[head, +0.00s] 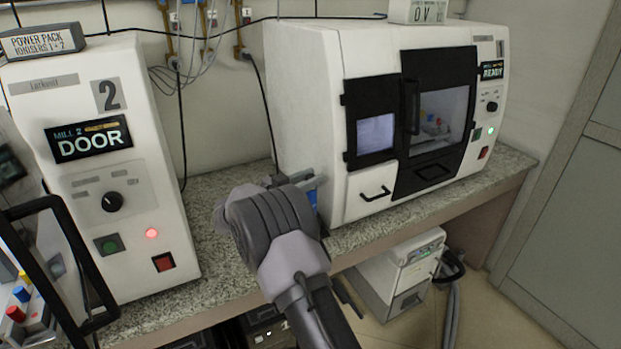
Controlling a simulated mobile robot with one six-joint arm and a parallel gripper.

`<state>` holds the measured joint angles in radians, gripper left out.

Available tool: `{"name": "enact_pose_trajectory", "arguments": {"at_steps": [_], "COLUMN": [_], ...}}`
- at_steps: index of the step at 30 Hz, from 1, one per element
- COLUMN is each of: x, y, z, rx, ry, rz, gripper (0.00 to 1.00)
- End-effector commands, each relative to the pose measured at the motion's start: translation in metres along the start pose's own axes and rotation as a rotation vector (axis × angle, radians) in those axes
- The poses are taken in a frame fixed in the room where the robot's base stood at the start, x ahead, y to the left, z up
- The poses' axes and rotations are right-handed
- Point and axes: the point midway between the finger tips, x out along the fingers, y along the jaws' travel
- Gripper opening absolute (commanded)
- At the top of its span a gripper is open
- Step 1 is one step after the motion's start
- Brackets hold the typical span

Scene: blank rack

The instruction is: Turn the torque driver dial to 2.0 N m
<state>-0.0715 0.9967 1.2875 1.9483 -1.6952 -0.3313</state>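My gripper (296,180) is in the middle of the head view, over the granite-look counter between the two white mills. My own wrist hides most of its fingers, so I cannot tell whether it is open or shut. A small blue patch (312,198) shows just beyond the wrist, close to the right mill's front left edge. I cannot tell what it is or whether the gripper touches it. I cannot make out a torque driver or its dial scale anywhere.
The left mill (165,215) reads "DOOR", with a black knob (112,202) and a red light. The right mill (310,100) reads "READY", with its windowed door shut. The counter (215,250) is clear between them. A white box unit (385,275) stands below.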

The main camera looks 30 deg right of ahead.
Motion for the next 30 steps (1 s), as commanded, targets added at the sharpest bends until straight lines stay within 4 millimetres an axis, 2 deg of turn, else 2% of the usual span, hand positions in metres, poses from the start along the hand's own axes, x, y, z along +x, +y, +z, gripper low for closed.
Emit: {"name": "enact_pose_trajectory", "arguments": {"at_steps": [11,14,18,27,30], "x": [0.0,0.0,-0.001,-0.055,-0.069], "y": [0.0,0.0,0.002,0.087,0.11], "z": [-0.002,-0.014,-0.046,-0.05,-0.051], "rx": [0.0,0.002,0.0,-0.004,-0.003], "ry": [0.0,0.0,0.0,0.0,0.0], "rz": [0.0,0.0,0.0,-0.002,-0.002], "gripper": [0.39,0.39,0.39,0.39,0.39]}}
